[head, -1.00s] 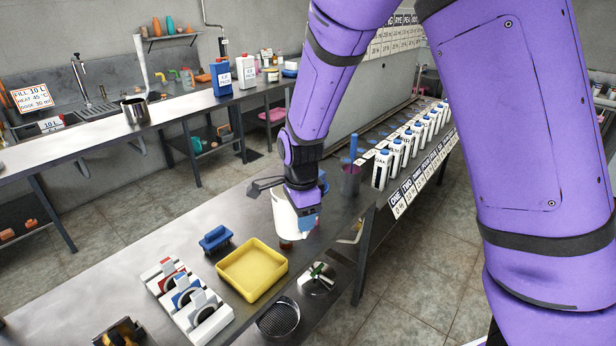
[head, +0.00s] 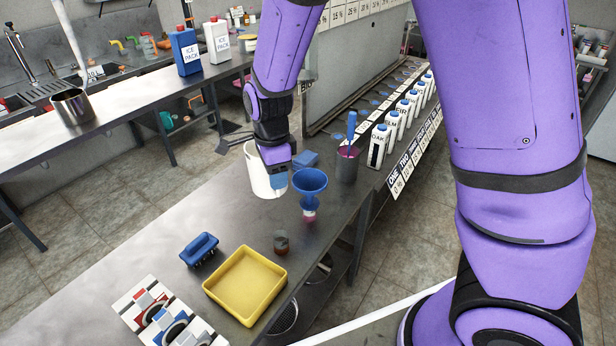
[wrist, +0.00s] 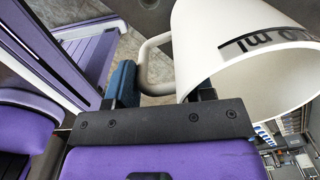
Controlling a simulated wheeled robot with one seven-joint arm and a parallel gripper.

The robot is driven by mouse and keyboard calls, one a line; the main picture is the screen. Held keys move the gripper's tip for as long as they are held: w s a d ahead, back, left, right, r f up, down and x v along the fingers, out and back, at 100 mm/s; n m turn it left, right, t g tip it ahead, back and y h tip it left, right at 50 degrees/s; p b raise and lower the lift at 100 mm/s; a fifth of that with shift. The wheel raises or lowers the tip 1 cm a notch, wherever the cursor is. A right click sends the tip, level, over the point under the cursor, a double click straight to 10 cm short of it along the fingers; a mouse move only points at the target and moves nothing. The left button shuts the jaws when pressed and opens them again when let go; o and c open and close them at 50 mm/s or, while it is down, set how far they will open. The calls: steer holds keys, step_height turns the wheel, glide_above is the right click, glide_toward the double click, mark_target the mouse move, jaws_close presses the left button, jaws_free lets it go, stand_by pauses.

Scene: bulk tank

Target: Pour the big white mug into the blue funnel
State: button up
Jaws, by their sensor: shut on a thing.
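The big white mug (head: 257,178) is held at the far part of the near bench, just left of the blue funnel. It looks roughly upright; its contents are hidden. My gripper (head: 280,177) is shut on the mug's handle. In the wrist view the fingers (wrist: 163,97) hold the handle (wrist: 152,62), and the white mug (wrist: 225,62) with dark "ml" lettering fills the upper right. The blue funnel (head: 310,180) sits on a small bottle with pinkish contents (head: 309,214). Mug and funnel are close together; I cannot tell whether they touch.
A blue block (head: 306,158) and a purple-grey cup with a blue-handled tool (head: 347,164) stand behind the funnel. A small brown jar (head: 281,243), a yellow tray (head: 246,308) and a blue brush-like item (head: 199,250) are nearer. White bottles (head: 378,146) line the right.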

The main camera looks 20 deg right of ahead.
steer(key=d+y, duration=0.4)
steer(key=y, duration=0.1)
steer(key=d+f+y, duration=0.1)
steer(key=y, duration=0.2)
steer(key=shift+w+d, duration=0.1)
steer(key=shift+d, duration=0.3)
stand_by(0.6)
steer(key=shift+d+f+y+p, duration=0.25)
steer(key=shift+f+y+p, duration=0.25)
steer(key=shift+y, duration=0.6)
steer(key=shift+d+f+y+p, duration=0.25)
steer(key=shift+f+y+p, duration=0.2)
steer(key=shift+y, duration=0.65)
stand_by(4.0)
